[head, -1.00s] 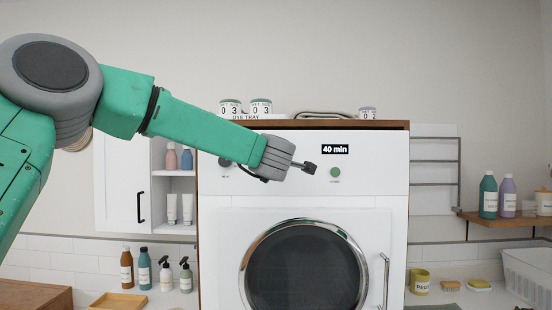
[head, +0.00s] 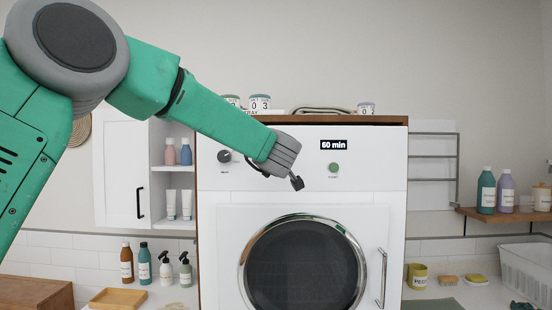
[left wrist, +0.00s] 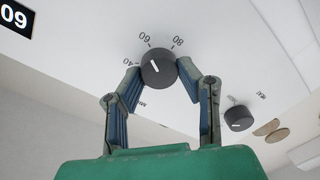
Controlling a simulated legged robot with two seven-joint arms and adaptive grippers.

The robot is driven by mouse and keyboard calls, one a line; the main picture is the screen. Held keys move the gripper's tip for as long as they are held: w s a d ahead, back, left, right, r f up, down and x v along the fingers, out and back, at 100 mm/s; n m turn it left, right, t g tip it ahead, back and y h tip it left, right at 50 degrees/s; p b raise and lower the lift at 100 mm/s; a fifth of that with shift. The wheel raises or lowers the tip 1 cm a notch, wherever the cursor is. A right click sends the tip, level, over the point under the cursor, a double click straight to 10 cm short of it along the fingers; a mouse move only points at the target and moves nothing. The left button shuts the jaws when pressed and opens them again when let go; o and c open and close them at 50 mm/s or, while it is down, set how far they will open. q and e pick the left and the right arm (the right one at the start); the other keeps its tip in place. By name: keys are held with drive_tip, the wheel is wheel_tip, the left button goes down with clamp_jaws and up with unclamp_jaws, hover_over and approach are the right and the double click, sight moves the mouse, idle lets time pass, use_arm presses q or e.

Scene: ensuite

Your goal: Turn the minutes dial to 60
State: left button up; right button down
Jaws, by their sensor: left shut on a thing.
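The round dark minutes dial (left wrist: 158,68) shows in the left wrist view, with 40, 60 and 80 printed around its far side. Its white mark points to the upper left, roughly toward 60. My left gripper (left wrist: 161,74) has one finger on each side of the dial and is shut on it. In the head view the left gripper (head: 296,183) is in front of the white machine (head: 375,180), and the dial is hidden behind my arm. The display (head: 333,145) reads 60 min. My right gripper is not in view.
A second dial, marked heat (head: 224,156), is on the panel's left side. A green button (head: 333,167) sits below the display. The round door (head: 304,265) and its vertical handle (head: 383,278) are lower on the machine. Bottles (head: 487,192) stand on a shelf at right.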

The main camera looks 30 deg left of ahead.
use_arm(q)
drive_tip(key=shift+d+f, duration=0.1)
drive_tip(key=shift+f, duration=0.4)
drive_tip(key=o, duration=1.1)
drive_tip(key=shift+o, duration=0.2)
drive_tip(key=shift+w+r, duration=0.15)
drive_tip(key=shift+r, duration=0.1)
drive_tip(key=v, duration=1.1)
drive_tip(key=shift+s+d, duration=0.3)
drive_tip(key=shift+d, duration=0.05)
drive_tip(key=shift+a, duration=0.1)
